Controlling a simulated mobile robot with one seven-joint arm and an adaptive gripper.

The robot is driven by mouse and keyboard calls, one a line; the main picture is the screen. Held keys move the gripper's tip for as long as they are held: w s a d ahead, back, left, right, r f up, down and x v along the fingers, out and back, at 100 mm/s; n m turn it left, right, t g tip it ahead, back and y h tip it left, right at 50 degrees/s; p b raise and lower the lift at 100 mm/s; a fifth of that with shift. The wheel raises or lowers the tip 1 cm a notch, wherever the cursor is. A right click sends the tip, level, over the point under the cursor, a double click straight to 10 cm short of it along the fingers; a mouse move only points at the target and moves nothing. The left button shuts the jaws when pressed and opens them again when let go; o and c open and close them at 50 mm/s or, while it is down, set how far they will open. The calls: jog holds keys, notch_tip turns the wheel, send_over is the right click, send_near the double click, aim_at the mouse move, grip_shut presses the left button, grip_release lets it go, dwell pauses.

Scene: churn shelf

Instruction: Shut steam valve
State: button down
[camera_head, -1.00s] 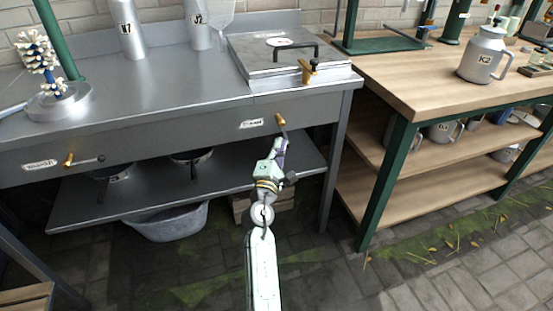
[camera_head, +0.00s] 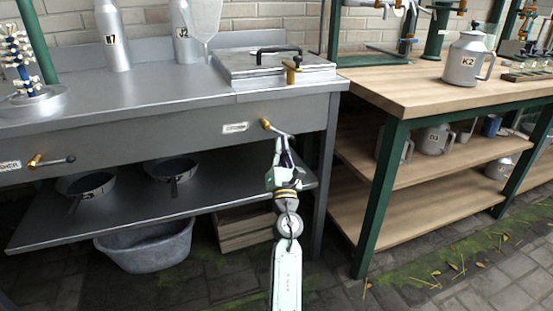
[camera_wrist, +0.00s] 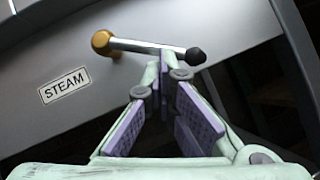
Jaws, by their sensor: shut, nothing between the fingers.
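The steam valve has a brass hub (camera_head: 265,124) on the front panel of the steel bench, right of a small label (camera_head: 236,127). In the wrist view the label reads STEAM (camera_wrist: 64,85), and the valve's grey lever (camera_wrist: 143,47) runs right from the hub, tilted slightly down, to a black knob (camera_wrist: 195,56). My gripper (camera_wrist: 165,58) is shut and empty. Its fingertips meet at the lever's lower side, left of the knob; I cannot tell whether they touch it. In the head view my gripper (camera_head: 282,145) is just below the lever.
A second brass valve (camera_head: 36,161) sits on the panel's left. A lidded steel box (camera_head: 275,68) stands on the bench above. Pans (camera_head: 172,168) rest on the shelf below, over a grey tub (camera_head: 147,246) and a wooden crate (camera_head: 243,229). A wooden workbench (camera_head: 425,88) stands right.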

jog(key=shift+w+d+r+n+g+y+b, duration=0.15)
jog(key=shift+d+r+n+y+b, duration=0.2)
jog(key=shift+n+y+b, duration=1)
jog(key=shift+w+d+r+n+g+y+b, duration=0.1)
jog(key=shift+d+r+n+y+b, duration=0.2)
jog(key=shift+n+y+b, duration=1)
jog(key=shift+w+d+r+n+g+y+b, duration=0.15)
jog(key=shift+d+r+n+y+b, duration=0.25)
jog(key=shift+n+y, duration=1.05)
jog(key=shift+n+h, duration=0.3)
jog(key=shift+n, duration=0.6)
